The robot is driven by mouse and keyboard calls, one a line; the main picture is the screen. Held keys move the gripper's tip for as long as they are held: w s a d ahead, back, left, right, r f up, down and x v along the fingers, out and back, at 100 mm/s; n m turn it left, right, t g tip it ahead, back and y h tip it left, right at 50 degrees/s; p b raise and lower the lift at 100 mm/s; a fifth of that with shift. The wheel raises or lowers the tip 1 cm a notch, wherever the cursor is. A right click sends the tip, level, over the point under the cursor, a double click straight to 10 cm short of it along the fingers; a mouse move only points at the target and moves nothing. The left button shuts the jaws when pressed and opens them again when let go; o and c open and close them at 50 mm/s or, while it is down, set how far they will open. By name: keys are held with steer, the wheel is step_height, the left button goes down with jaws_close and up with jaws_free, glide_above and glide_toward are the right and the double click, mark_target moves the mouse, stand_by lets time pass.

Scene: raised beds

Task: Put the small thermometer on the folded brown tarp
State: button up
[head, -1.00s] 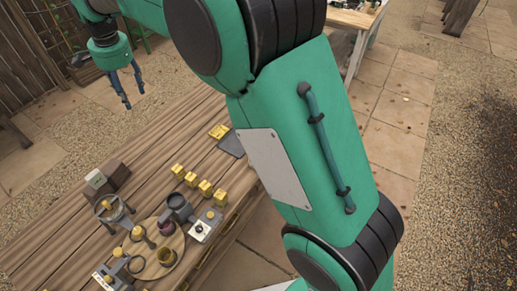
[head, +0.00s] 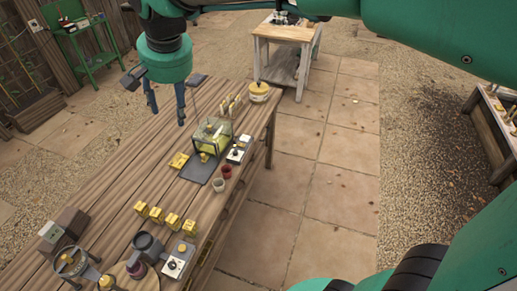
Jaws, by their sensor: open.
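My gripper (head: 167,106) hangs from the green wrist above the far left part of the wooden table, fingers apart and pointing down, with nothing between them. A dark brown block-like thing (head: 73,221) at the table's left edge may be the folded brown tarp; I cannot tell for sure. A small pale box with a greenish face (head: 50,234) sits against it and may be the small thermometer, but it is too small to tell. Both are in the head view, well below and left of my gripper.
The wooden table (head: 120,165) holds several yellow blocks (head: 157,215), a dark flat slab (head: 195,167), a glass-sided box (head: 212,136), cups and a round board with jars. A white-legged bench (head: 286,35) stands behind. Paving to the right is clear.

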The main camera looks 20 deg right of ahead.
steer(key=s+d+f+n+t, duration=0.1)
steer(key=s+d+f, duration=0.2)
steer(key=s+d, duration=0.5)
steer(key=s+d+f+n+t+h, duration=0.1)
steer(key=s+d+f, duration=0.3)
steer(key=s+d, duration=0.4)
steer(key=s+n, duration=0.1)
steer(key=s, duration=0.6)
steer(key=shift+s+f, duration=0.3)
steer(key=shift+s, duration=0.1)
steer(key=shift+f, duration=0.1)
step_height(320, 180, down, 3)
steer(key=b, duration=0.3)
steer(key=shift+f+b, duration=0.2)
steer(key=shift+b, duration=0.15)
